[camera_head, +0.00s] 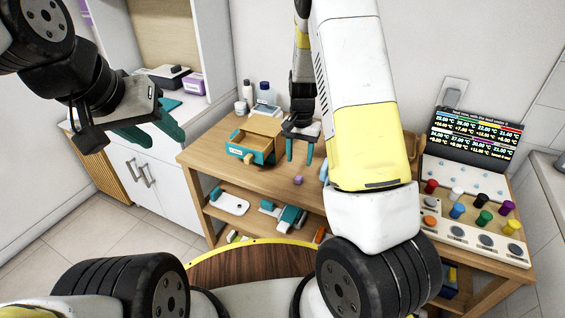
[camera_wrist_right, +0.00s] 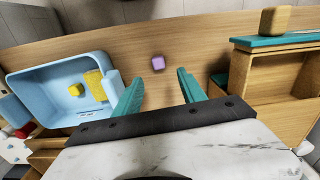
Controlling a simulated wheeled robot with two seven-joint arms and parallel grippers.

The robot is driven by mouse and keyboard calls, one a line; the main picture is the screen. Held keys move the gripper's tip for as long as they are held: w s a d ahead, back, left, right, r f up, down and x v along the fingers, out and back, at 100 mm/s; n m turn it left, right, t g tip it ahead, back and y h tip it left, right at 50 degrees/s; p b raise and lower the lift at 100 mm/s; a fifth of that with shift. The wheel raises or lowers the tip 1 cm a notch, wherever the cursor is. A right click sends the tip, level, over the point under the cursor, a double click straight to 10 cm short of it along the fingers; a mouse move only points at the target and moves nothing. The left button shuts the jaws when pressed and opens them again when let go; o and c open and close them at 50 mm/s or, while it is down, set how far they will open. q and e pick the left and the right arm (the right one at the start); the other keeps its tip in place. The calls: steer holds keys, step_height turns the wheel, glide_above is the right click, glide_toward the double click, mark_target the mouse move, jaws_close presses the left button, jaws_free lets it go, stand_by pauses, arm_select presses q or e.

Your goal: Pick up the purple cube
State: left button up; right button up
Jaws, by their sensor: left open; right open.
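The purple cube (camera_head: 298,180) lies on the wooden table top, close to its front edge. In the right wrist view the cube (camera_wrist_right: 158,63) sits on bare wood, beyond and between the two teal fingertips. My right gripper (camera_head: 301,148) is open and empty above the table, a little behind the cube in the head view. In the right wrist view my right gripper (camera_wrist_right: 158,85) has its fingers spread apart, not touching the cube. My left gripper (camera_head: 150,135) is open and empty, far to the left, in front of the white cabinet.
A teal-fronted wooden drawer box (camera_head: 252,145) stands left of the right gripper; it also shows in the right wrist view (camera_wrist_right: 270,85). A light blue bin (camera_wrist_right: 55,95) holding yellow items stands on the other side. A panel with coloured knobs (camera_head: 470,210) is at the right.

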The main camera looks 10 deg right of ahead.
mark_target(299, 176)
step_height(299, 176, down, 8)
steer(key=shift+r, duration=0.1)
jaws_close()
stand_by(0.5)
